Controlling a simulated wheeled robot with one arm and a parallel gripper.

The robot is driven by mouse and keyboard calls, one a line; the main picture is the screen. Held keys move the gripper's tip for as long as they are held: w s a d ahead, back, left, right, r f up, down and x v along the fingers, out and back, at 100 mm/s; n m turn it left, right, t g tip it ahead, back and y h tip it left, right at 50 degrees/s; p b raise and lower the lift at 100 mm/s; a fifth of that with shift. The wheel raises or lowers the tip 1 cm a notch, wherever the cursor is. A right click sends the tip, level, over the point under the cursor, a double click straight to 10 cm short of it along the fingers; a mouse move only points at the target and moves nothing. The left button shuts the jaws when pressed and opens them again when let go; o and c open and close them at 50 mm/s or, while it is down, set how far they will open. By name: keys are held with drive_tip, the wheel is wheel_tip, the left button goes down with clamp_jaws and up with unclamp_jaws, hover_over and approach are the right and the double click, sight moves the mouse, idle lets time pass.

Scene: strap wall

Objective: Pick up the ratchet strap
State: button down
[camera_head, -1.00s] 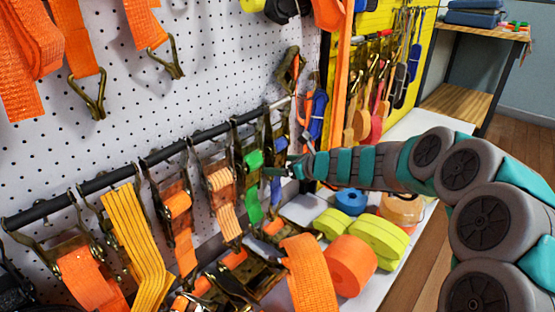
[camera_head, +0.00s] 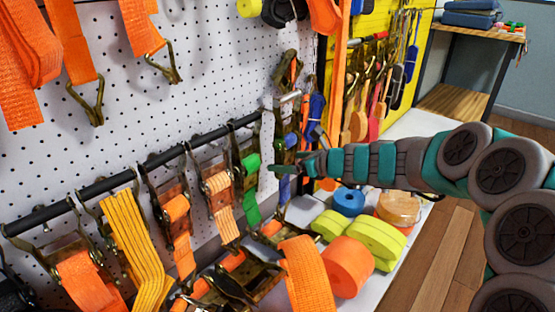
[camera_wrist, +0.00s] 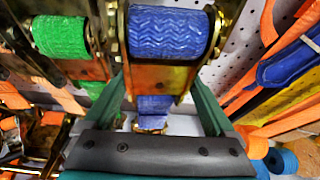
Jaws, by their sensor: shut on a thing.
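The ratchet strap at the right end of the dark bar has a metal ratchet and a blue webbing roll (camera_head: 291,140). In the wrist view its blue roll (camera_wrist: 168,33) sits ahead of my gripper, with a blue tail below. My gripper (camera_head: 284,170) reaches in from the right at the lower part of this strap. In the wrist view its teal fingers (camera_wrist: 163,85) stand on both sides of the metal ratchet body and are shut on it. The strap is still upright by the bar's end; whether its hook touches the bar is unclear.
A strap with a green roll (camera_head: 251,163) hangs just left, close to my gripper. Orange and yellow straps hang farther left on the bar (camera_head: 150,160). Webbing rolls, orange (camera_head: 347,266), yellow (camera_head: 375,240) and blue (camera_head: 349,202), lie on the white shelf below. The pegboard (camera_head: 215,75) is behind.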

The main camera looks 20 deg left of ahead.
drive_tip(key=s+d, duration=0.5)
drive_tip(key=d, duration=0.8)
drive_tip(key=shift+s, duration=0.2)
